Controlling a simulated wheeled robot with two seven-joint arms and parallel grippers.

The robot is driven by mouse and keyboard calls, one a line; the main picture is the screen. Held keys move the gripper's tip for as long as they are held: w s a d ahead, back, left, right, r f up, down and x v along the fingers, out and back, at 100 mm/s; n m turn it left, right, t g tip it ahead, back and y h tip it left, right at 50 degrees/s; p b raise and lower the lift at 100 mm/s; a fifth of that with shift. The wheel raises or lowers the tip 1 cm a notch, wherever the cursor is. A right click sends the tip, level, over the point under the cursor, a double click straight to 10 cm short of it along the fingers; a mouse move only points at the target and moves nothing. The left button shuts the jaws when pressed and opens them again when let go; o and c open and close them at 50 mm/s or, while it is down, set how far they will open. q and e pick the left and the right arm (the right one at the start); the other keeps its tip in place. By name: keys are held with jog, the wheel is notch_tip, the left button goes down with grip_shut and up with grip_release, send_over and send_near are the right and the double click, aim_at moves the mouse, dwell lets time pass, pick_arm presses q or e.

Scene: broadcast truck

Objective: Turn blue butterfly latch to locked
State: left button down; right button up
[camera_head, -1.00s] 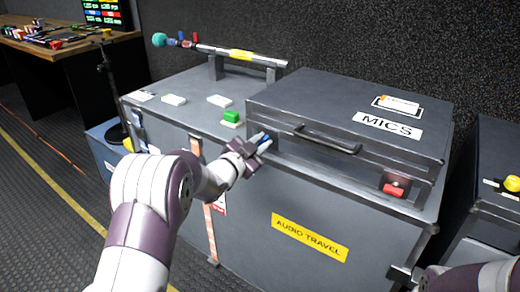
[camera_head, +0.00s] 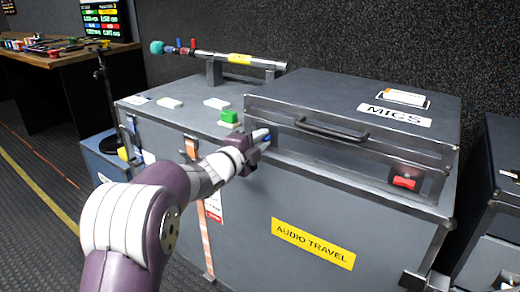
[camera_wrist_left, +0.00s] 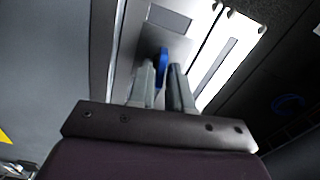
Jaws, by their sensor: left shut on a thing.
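The blue butterfly latch (camera_wrist_left: 160,66) is on the front of the grey MICS case (camera_head: 350,115), near the case's left front corner. In the left wrist view its blue wing stands between my two fingers. My left gripper (camera_head: 266,138) is shut on the latch in the head view, and it hides most of it; the fingers also show in the left wrist view (camera_wrist_left: 161,85). A red latch (camera_head: 404,182) is at the right of the case front. My right gripper is out of view.
The MICS case stands on a larger grey trunk with a yellow AUDIO TRAVEL label (camera_head: 313,243). A microphone pole (camera_head: 230,56) rests behind. More cases stand at right.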

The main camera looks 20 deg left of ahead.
pick_arm(q)
jog(key=shift+f+m+b, duration=0.2)
jog(key=shift+m+b, duration=0.5)
jog(key=shift+m, duration=0.2)
jog(key=c, duration=1.2)
grip_release()
jog(key=shift+r, duration=0.1)
jog(key=shift+c, duration=0.2)
jog(key=p+v, duration=0.3)
jog(key=v, duration=0.9)
jog(key=shift+s, duration=0.3)
jog(key=shift+a, duration=0.1)
